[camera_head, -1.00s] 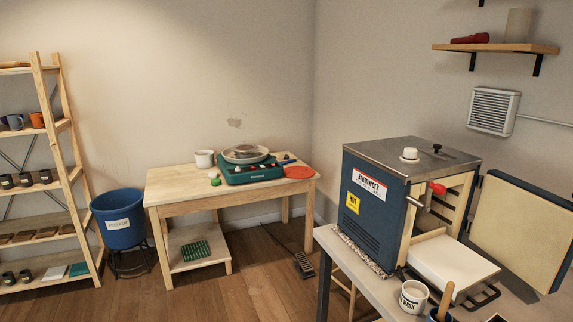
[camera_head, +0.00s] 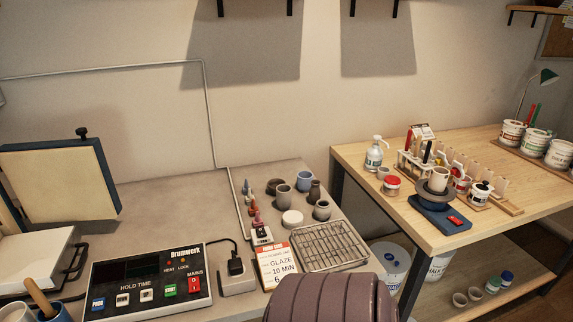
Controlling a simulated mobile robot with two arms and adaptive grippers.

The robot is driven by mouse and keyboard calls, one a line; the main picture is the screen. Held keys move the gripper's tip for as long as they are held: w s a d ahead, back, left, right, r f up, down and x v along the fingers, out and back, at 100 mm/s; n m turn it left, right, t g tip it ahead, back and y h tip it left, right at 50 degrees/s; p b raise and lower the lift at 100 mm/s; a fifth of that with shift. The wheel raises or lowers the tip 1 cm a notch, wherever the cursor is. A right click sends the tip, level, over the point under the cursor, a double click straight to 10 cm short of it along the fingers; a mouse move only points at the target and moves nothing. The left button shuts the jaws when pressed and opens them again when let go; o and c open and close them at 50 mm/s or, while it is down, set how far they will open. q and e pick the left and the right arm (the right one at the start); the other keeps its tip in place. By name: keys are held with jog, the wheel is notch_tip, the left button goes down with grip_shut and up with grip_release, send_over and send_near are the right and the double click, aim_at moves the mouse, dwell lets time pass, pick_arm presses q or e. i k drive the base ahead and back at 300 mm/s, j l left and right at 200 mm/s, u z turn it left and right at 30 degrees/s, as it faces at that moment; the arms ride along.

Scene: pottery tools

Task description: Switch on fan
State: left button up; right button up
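No fan is clearly in view now; only a small grey edge shows on the wall at the far left, where a grey conduit (camera_head: 110,72) starts. The conduit runs right along the wall, then down to the grey bench. A small pale box (camera_head: 262,237) sits near its lower end; its details are too small to tell. A black control panel (camera_head: 150,280) lies on the bench, with a red switch (camera_head: 194,284) marked MAINS and several buttons. Neither of my grippers is in view.
The open kiln door (camera_head: 62,182) stands at left. Small pots, a wire rack (camera_head: 328,247) and a glaze sign (camera_head: 277,268) crowd the bench. A ribbed mauve thing (camera_head: 330,297) blocks the bottom middle. A wooden table (camera_head: 450,240) with pottery tools stands at right.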

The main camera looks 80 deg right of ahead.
aim_at(260, 232)
jog(key=z, duration=2.15)
